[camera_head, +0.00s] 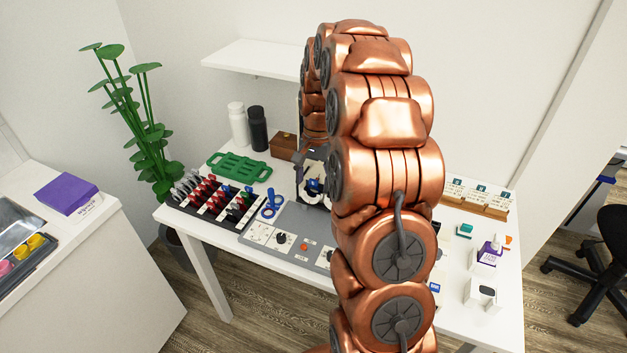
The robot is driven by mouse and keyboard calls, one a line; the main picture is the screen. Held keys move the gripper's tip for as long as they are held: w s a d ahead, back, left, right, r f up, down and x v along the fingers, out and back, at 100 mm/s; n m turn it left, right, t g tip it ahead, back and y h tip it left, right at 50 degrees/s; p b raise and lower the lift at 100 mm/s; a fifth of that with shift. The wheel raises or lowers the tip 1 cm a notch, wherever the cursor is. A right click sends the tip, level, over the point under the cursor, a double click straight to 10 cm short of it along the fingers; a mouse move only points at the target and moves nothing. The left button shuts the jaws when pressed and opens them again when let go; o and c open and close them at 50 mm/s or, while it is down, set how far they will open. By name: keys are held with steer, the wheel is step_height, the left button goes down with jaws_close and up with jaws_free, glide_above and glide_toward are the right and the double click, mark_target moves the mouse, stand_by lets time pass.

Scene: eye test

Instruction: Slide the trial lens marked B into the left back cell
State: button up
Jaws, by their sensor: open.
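My gripper (313,188) is partly in view, left of my copper arm, low over the back middle of the table. Its dark jaws are open, with something blue showing at them; I cannot tell whether this is touched. A black rack (190,214) at the table's left holds several lenses with grey, red, blue and black handles (214,198). A blue ring-shaped piece (269,207) stands right of the rack, apart from my gripper. No letter B is legible, so I cannot tell which lens is B. I cannot make out which cell is the left back one.
A grey panel with knobs (262,234) lies in front of my gripper. Behind are a green tray (238,166), a black bottle (258,128), a white bottle (238,124) and a brown box (284,146). Wooden card stands (487,209) and small boxes stand right. My arm hides the table's middle.

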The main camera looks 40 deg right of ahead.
step_height(320, 180, up, 12)
steer(key=d, duration=0.1)
steer(key=shift+w+d+f, duration=0.2)
steer(key=shift+w+d, duration=0.05)
steer(key=shift+w, duration=0.2)
stand_by(0.4)
steer(key=s+a+r+n, duration=0.1)
steer(key=s+a+n, duration=0.5)
steer(key=s+a, duration=0.85)
steer(key=s+a+f+n, duration=0.2)
steer(key=s+a+n, duration=0.1)
steer(key=s, duration=0.5)
steer(key=s+a+f+n+h, duration=0.1)
steer(key=s+a+f+n, duration=0.1)
steer(key=s+a, duration=0.3)
steer(key=s+f, duration=0.1)
steer(key=s, duration=0.3)
steer(key=shift+n+g+h, duration=0.3)
steer(key=shift+n+g, duration=0.1)
